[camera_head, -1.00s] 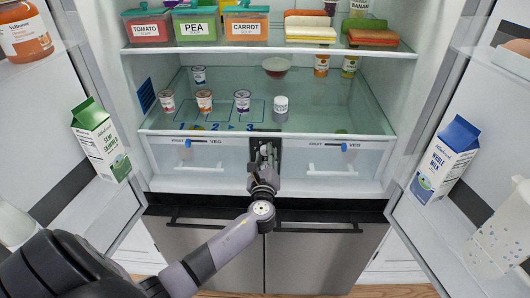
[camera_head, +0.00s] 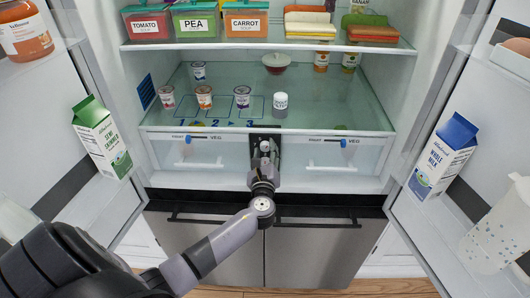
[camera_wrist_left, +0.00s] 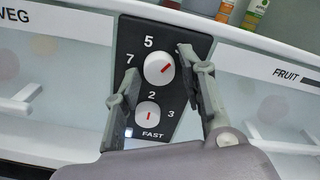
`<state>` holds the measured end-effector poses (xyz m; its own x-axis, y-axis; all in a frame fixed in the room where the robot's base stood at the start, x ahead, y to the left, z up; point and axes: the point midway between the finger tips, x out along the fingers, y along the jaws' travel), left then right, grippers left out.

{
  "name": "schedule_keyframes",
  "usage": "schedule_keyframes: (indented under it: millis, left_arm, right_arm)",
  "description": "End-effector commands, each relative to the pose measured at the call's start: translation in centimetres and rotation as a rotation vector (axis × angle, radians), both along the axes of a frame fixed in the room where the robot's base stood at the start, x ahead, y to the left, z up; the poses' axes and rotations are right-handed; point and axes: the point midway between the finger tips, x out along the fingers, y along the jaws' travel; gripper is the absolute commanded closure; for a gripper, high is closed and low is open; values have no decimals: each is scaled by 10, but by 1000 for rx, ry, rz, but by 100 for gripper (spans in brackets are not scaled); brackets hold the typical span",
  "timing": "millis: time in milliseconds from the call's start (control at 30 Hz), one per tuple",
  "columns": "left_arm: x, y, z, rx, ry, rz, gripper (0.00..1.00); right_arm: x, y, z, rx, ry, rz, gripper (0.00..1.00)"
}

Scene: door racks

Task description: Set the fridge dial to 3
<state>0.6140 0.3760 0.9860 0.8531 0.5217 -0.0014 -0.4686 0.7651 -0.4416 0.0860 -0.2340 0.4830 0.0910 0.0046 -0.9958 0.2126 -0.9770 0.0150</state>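A black dial panel (camera_head: 266,132) sits between two clear drawers at the middle of the fridge. The left wrist view shows this panel (camera_wrist_left: 188,42) with two white knobs. The lower knob (camera_wrist_left: 148,115) has a near-vertical red mark, 2 above and FAST below. My left gripper (camera_head: 265,143) is open in front of the panel, its fingers (camera_wrist_left: 157,60) on either side of the upper knob. Contact cannot be told, and the right finger hides some numbers. My right gripper is out of view.
Clear drawers (camera_head: 187,158) (camera_head: 335,157) flank the panel. Several cups and a white jar (camera_head: 280,104) stand on the glass shelf above. Both doors are open, holding a green carton (camera_head: 102,138) and a blue carton (camera_head: 442,157).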

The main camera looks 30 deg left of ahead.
Motion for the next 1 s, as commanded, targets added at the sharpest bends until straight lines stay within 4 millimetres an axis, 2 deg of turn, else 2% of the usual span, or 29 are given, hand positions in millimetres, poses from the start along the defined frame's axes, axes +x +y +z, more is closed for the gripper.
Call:
schedule_keyframes:
  millis: [100,467,567,1000]
  left_arm:
    - [0,0,0,0,-1,0,52]
    - [-3,-2,0,0,-1,0,52]
    - [-13,-8,-1,-2,0,0,52]
    - [-87,-53,0,-2,0,0,52]
  right_arm:
    - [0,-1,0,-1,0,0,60]
    - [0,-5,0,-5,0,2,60]
    - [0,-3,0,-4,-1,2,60]
    - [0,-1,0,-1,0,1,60]
